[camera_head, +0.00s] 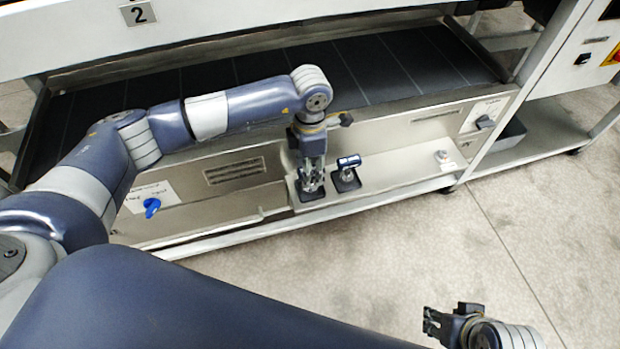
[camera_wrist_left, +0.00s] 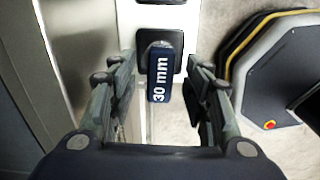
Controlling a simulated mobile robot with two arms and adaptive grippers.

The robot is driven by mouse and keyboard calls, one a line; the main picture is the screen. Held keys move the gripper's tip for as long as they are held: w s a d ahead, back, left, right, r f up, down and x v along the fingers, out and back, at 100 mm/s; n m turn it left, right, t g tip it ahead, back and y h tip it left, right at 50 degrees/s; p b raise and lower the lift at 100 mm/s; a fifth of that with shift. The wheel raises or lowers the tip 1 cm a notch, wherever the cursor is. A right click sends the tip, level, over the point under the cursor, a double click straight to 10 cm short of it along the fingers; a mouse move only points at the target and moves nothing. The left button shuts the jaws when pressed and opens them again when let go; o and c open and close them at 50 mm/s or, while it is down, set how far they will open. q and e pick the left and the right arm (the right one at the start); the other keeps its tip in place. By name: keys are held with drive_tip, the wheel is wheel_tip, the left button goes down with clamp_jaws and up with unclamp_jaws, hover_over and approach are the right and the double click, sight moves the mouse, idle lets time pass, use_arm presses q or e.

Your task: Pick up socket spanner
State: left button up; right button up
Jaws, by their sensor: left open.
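A socket spanner with a dark blue "30 mm" label (camera_wrist_left: 166,78) stands in a black holder (camera_wrist_left: 143,48) on the ledge, as seen in the left wrist view. My left gripper (camera_wrist_left: 160,80) is open, with one finger on each side of that spanner and gaps visible between. In the head view my left gripper (camera_head: 313,183) points down over the ledge and mostly hides this spanner. A second socket spanner (camera_head: 348,163) with a blue top stands in its own holder just to the right. My right gripper (camera_head: 447,324) is at the bottom right, away from the ledge; its opening is unclear.
The ledge (camera_head: 400,171) runs along the front of the machine. A blue knob (camera_head: 152,205) sits on the left panel and a small button (camera_head: 442,157) on the ledge's right. The dark belt (camera_head: 400,66) lies above. The floor in front is clear.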

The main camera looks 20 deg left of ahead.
use_arm(q)
drive_tip(key=shift+f, duration=0.7)
clamp_jaws()
drive_tip(key=shift+r, duration=0.1)
use_arm(e)
drive_tip(key=shift+f, duration=0.2)
use_arm(q)
drive_tip(key=shift+r, duration=0.1)
drive_tip(key=shift+r, duration=0.65)
wheel_tip(320, 180, up, 2)
drive_tip(key=shift+r+p, duration=0.25)
drive_tip(key=shift+p, duration=0.2)
drive_tip(key=s+d+r+p, duration=0.1)
drive_tip(key=s+d, duration=1)
drive_tip(key=shift+s+d, duration=0.15)
drive_tip(key=shift+d, duration=0.1)
use_arm(e)
drive_tip(key=x, duration=0.4)
drive_tip(key=shift+f, duration=0.15)
